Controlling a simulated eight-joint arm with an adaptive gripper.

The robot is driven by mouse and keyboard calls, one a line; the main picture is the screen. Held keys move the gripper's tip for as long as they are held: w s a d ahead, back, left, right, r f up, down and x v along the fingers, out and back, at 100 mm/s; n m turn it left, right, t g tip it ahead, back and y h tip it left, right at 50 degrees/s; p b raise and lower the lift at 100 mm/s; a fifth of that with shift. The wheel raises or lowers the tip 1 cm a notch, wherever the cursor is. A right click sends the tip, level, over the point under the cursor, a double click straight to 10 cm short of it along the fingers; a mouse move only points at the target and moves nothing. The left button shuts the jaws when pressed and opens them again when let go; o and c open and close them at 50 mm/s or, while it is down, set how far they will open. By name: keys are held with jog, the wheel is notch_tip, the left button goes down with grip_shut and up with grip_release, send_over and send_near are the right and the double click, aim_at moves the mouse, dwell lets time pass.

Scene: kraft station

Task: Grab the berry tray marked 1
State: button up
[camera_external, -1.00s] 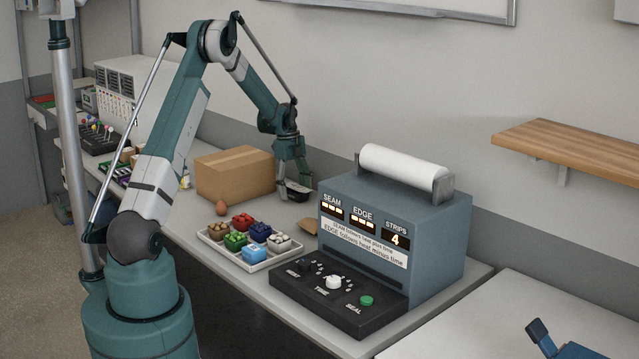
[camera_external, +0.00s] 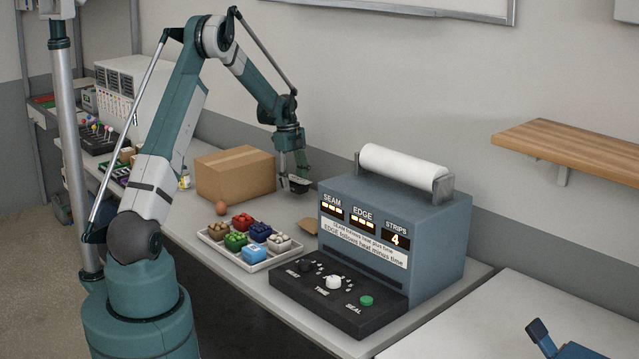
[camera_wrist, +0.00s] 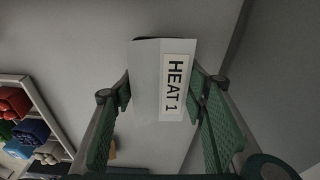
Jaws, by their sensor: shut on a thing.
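My gripper (camera_external: 293,172) is shut on a small tray (camera_external: 300,186) just right of the cardboard box. The tray looks dark with a pale edge in the external view. In the wrist view the tray (camera_wrist: 146,85) sits between both green finger pads of my gripper (camera_wrist: 160,98), its grey-white face toward the camera. A white label on it reads "HEAT 1". Its contents are hidden in the wrist view and too small to make out in the external view.
A white tray (camera_external: 270,265) of several coloured cartons stands in front, with an egg (camera_external: 221,208) behind it. A cardboard box (camera_external: 236,175) is left of my gripper. The blue-grey sealing machine (camera_external: 440,245) stands to the right. A brown flat piece (camera_external: 308,226) lies between.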

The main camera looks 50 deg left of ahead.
aim_at(295, 180)
notch_tip(295, 180, up, 7)
jog(key=shift+f, duration=0.1)
dwell(0.8)
